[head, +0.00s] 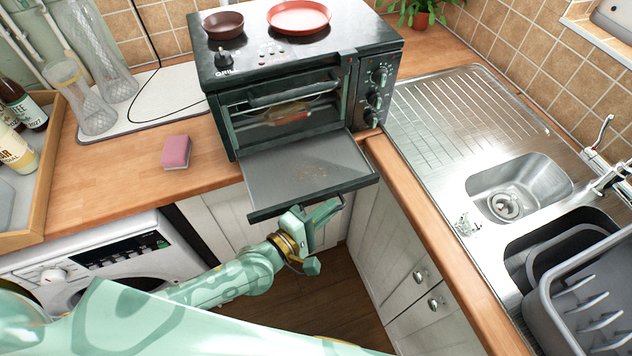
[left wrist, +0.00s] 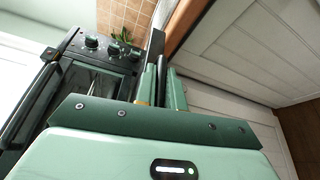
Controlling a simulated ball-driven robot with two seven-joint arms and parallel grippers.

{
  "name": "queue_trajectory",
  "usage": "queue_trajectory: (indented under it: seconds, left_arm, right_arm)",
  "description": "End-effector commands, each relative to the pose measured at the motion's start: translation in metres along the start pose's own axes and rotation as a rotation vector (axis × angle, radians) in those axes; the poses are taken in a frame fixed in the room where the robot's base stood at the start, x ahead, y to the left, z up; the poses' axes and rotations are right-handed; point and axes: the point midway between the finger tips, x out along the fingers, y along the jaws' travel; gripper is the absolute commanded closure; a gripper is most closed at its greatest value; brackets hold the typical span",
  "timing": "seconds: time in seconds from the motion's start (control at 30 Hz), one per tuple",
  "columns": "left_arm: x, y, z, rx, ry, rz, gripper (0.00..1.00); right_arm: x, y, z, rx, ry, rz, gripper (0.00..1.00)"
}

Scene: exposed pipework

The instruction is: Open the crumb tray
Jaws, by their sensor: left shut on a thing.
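The crumb tray (head: 300,172) is a flat grey sheet with a dark rim and brown crumbs on it. It sticks far out from the bottom of the dark mini oven (head: 292,85), over the counter edge. The oven also shows in the left wrist view (left wrist: 75,75). My left gripper (head: 335,205) is at the tray's front edge, near its right corner, and is shut on it. Its fingers (left wrist: 162,88) show in the left wrist view with a dark edge between them. The exact grip is partly hidden. My right gripper is in neither view.
A brown pan (head: 223,25) and a red plate (head: 299,17) sit on the oven. A pink sponge (head: 176,152) lies left of it. The sink (head: 520,187) and a grey dish rack (head: 590,300) are at the right. White cabinets (head: 385,240) stand below the counter.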

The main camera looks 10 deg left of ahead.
Motion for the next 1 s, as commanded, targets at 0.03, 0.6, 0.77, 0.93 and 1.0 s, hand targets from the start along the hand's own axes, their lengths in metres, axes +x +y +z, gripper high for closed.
queue_trajectory:
  seconds: [0.03,0.6,0.77,0.93,1.0]
  left_arm:
    - [-0.003,0.000,0.006,-0.001,0.000,-0.001,1.00]
    - [-0.008,-0.005,0.018,0.000,0.000,-0.001,0.81]
    - [-0.008,-0.005,0.018,0.000,0.000,0.000,0.67]
    - [-0.008,-0.004,0.018,0.000,0.000,0.000,0.67]
    - [-0.008,-0.004,0.018,0.000,0.000,0.000,0.67]
  right_arm:
    - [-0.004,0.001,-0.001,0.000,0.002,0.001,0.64]
    - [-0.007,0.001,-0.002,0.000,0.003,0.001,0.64]
    - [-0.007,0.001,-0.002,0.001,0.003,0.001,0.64]
    - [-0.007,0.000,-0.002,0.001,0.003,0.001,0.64]
    - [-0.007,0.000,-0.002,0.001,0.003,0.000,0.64]
